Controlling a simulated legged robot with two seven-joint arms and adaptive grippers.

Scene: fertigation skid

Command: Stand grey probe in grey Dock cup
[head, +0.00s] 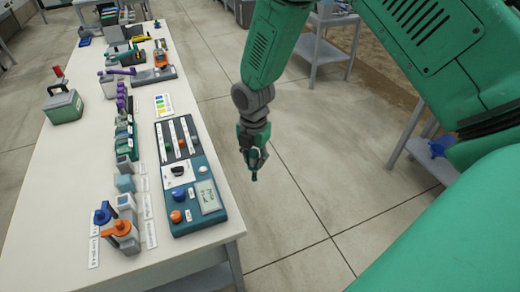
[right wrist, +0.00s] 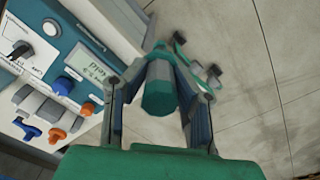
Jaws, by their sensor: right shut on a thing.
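My right gripper (head: 252,158) hangs over the floor, to the right of the table, pointing down. In the right wrist view my right gripper (right wrist: 164,65) is shut on what looks like the grey probe (right wrist: 160,70), with a teal faceted end (right wrist: 158,98) towards the camera. Its far end is hard to make out. I cannot pick out the grey Dock cup for sure. Small grey blocks (head: 126,201) stand in a row on the table, their labels too small to read. My left gripper is not in view.
A long white table (head: 60,190) runs along the left. Open floor lies under the right gripper.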

